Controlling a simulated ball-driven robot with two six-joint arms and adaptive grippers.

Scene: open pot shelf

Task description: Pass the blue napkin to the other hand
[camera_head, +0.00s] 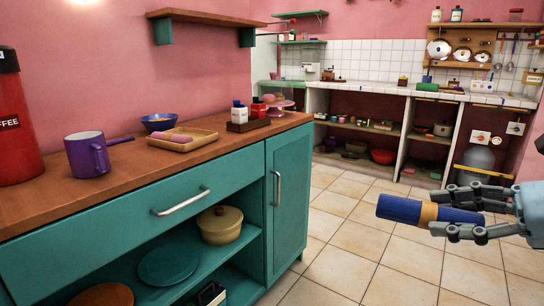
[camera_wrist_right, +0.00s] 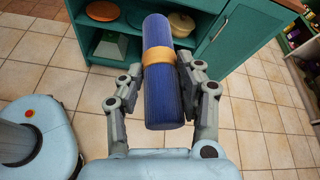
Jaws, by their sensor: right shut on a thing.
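The blue napkin (camera_head: 399,209) is a rolled dark blue cylinder with an orange-tan band around its middle. It is at the right of the head view, held in the air over the tiled floor. My right gripper (camera_head: 446,210) is shut on it, with fingers on both sides near the band. In the right wrist view the napkin (camera_wrist_right: 163,98) stands between the two fingers of the right gripper (camera_wrist_right: 158,95), its far end reaching beyond them. My left gripper is in neither view.
A teal cabinet (camera_head: 180,193) with a wooden top stands at the left. A purple mug (camera_head: 87,155), a wooden tray (camera_head: 203,137) and a red coffee canister (camera_head: 18,125) are on it. Its lower shelf is open and holds a yellow pot (camera_head: 220,228). Tiled floor (camera_head: 335,230) lies clear beside it.

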